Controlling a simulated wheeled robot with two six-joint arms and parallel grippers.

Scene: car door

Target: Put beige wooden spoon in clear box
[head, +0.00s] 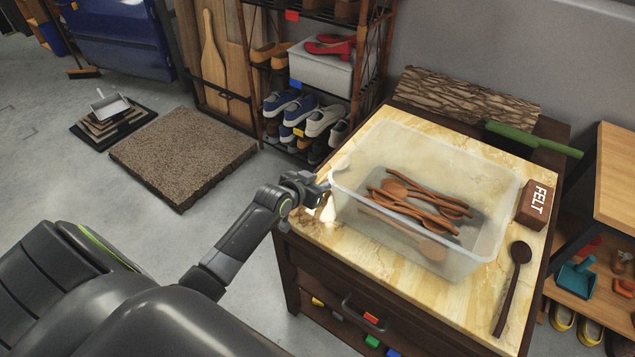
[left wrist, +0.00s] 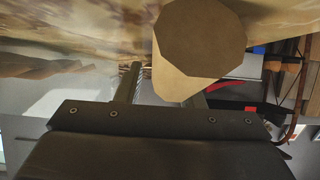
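The clear box (head: 486,262) stands on the marbled tabletop with several reddish-brown spoons (head: 410,205) inside. A lighter tan spoon (head: 432,250) shows through its near wall and appears to lie inside. A dark brown spoon (head: 517,260) lies on the table right of the box. My left gripper (head: 322,193) is just left of the box, by the table's left edge. A pale beige piece (head: 328,210) shows at its fingertips. In the left wrist view this beige piece (left wrist: 172,88) lies between the spread fingers; whether they grip it is unclear. My right gripper is not in view.
A brown block marked FELT (head: 535,205) stands by the box's right side. A bark-textured piece (head: 465,95) and a green-handled object (head: 535,140) lie along the back. A shoe rack (head: 318,75) stands behind to the left. The table's front left corner is bare.

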